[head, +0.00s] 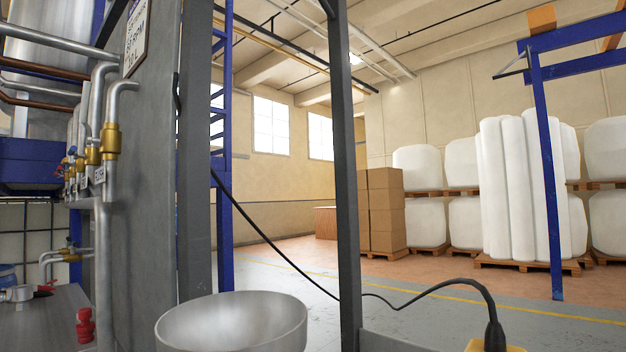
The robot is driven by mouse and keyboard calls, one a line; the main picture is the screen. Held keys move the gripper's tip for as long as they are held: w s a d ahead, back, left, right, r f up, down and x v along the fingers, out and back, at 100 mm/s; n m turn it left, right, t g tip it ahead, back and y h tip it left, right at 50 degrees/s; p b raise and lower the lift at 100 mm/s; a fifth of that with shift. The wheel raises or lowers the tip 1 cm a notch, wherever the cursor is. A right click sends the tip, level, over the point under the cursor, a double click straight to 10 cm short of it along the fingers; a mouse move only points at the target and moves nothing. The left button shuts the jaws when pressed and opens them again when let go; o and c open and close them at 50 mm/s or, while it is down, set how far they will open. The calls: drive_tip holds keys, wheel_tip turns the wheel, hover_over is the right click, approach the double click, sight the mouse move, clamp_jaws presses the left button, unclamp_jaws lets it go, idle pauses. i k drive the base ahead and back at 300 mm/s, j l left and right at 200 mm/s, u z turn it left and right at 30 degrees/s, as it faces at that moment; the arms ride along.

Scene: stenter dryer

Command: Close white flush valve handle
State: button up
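I cannot make out a white flush valve handle for certain. A row of brass valves (110,141) on grey pipes runs along the left side of a grey panel, with small red and blue handles too small to tell apart. A white label (99,175) hangs by them. At the lower left, a pale fitting (20,293) lies low beside a small red part, and a red knob (85,326) stands on a grey surface. My gripper does not show in the view.
A grey panel (145,190) and dark upright post (347,180) stand close by. A metal bowl-like vessel (232,325) is at the bottom. A black cable (275,249) crosses to a yellow box (511,348). Cartons (386,215) and white rolls (508,190) stand far back; the floor between is open.

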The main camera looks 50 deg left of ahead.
sight(87, 86)
drive_tip(key=u, duration=1)
drive_tip(key=k+u, duration=0.1)
drive_tip(key=u, duration=0.4)
drive_tip(key=l+u, duration=0.1)
drive_tip(key=u, duration=0.85)
drive_tip(key=k+j, duration=0.05)
